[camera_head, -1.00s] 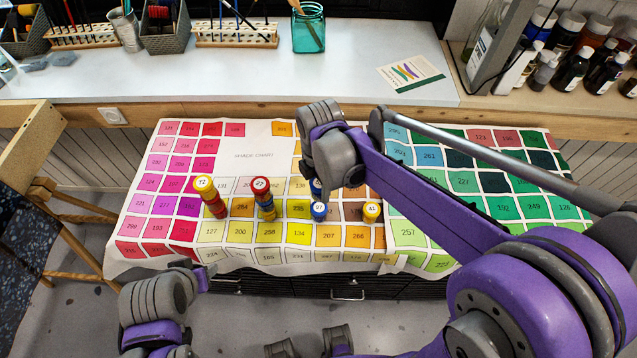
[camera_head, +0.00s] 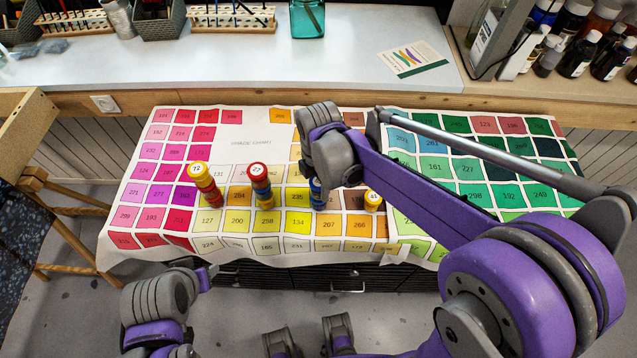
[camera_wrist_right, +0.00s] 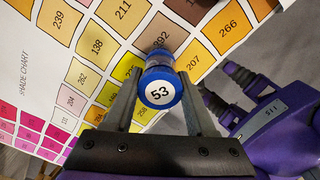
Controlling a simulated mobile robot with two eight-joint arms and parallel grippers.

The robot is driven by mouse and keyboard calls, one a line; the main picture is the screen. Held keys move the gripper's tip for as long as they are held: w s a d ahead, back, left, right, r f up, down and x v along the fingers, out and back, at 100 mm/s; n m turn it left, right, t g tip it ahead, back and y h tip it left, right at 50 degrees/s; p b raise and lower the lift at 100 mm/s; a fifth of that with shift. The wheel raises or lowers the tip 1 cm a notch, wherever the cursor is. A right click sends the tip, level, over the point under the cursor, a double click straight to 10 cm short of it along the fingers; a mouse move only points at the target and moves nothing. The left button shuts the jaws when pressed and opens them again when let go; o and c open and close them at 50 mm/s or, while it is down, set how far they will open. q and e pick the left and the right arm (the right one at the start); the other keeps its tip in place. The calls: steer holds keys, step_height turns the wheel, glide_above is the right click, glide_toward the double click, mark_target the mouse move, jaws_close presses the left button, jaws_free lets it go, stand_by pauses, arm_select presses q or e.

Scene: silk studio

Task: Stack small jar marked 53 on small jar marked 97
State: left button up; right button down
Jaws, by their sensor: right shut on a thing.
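The blue jar marked 53 (camera_wrist_right: 160,90) sits upright between the fingers of my right gripper (camera_wrist_right: 158,82), which is shut on it, in the right wrist view. Its white numbered lid faces the camera. In the head view this jar (camera_head: 315,186) shows as a sliver beside my right wrist. Another blue jar (camera_head: 318,203) is directly below it on the chart; its label is covered now, but it showed 97 earlier. The two look in line and very close; I cannot tell whether they touch. My left gripper is not clearly visible.
A yellow-and-red stack marked 72 (camera_head: 207,186) and a red, blue and yellow stack (camera_head: 262,188) stand to the left. A yellow jar marked 41 (camera_head: 373,201) stands close on the right. The shade chart (camera_head: 236,148) is otherwise clear.

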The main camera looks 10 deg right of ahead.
steer(key=shift+f+b, duration=0.4)
steer(key=shift+f, duration=0.2)
steer(key=shift+c, duration=0.7)
jaws_free()
step_height(320, 180, up, 11)
steer(key=shift+f+p, duration=0.1)
steer(key=shift+p, duration=0.45)
steer(key=s+d+f+m+t+p, duration=0.1)
steer(key=s+d+m+t, duration=0.1)
steer(key=s+m, duration=0.5)
steer(key=s+d+f+m+t+p, duration=0.2)
steer(key=s+m, duration=0.5)
steer(key=m, duration=0.7)
steer(key=d+t, duration=0.1)
steer(key=d, duration=0.1)
steer(key=shift+d+f+m, duration=0.2)
steer(key=shift+d+m, duration=0.1)
steer(key=shift+d, duration=0.05)
